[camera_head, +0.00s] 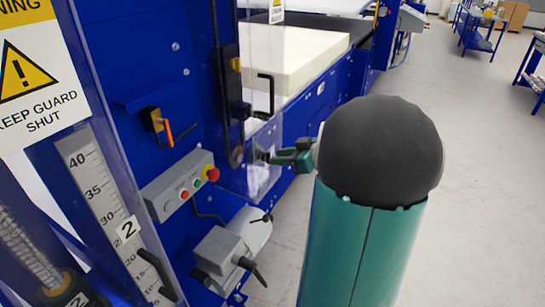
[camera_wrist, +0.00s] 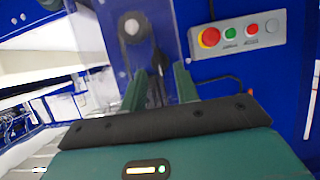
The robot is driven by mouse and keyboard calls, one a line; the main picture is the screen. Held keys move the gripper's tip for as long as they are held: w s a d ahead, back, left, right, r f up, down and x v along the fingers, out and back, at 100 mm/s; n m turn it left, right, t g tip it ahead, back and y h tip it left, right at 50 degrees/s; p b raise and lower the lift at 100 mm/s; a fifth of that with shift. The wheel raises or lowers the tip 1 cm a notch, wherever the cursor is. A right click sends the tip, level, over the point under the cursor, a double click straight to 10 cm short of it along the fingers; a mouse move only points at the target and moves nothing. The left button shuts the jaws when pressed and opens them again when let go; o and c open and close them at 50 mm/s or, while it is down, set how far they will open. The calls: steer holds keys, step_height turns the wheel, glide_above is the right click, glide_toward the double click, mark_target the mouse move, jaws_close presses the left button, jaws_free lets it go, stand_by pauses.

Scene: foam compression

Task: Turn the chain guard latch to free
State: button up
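My gripper (camera_head: 270,157) reaches left to the lower part of a clear guard panel (camera_head: 262,45) on the blue machine. In the wrist view its two green fingers (camera_wrist: 158,78) are apart. A slim dark lever-like part (camera_wrist: 159,62), which looks like the latch, shows between them with space on both sides; I cannot tell its depth or any contact. A round dark disc with a pale centre (camera_wrist: 133,28) is just above and left of it, and also shows in the head view (camera_head: 237,156). A black handle (camera_head: 266,94) is on the panel higher up.
A grey button box (camera_head: 180,186) with red and green buttons is left of my gripper; it also shows in the wrist view (camera_wrist: 238,35). A grey motor-like unit (camera_head: 222,248) juts out below. An orange-handled lever (camera_head: 167,133) is at left. Floor (camera_head: 480,150) at right is open.

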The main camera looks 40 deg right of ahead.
mark_target(267, 157)
steer(key=shift+x, duration=1.5)
steer(key=c, duration=0.6)
steer(key=shift+c, duration=0.2)
steer(key=m+y, duration=0.2)
steer(key=m, duration=0.2)
steer(key=m+y, duration=0.3)
steer(key=m, duration=0.2)
steer(key=d+f+m+y, duration=0.1)
steer(key=m+y, duration=0.1)
steer(key=m, duration=0.2)
steer(key=shift+w+t, duration=0.2)
steer(key=shift+t, duration=0.2)
steer(key=shift+m, duration=0.4)
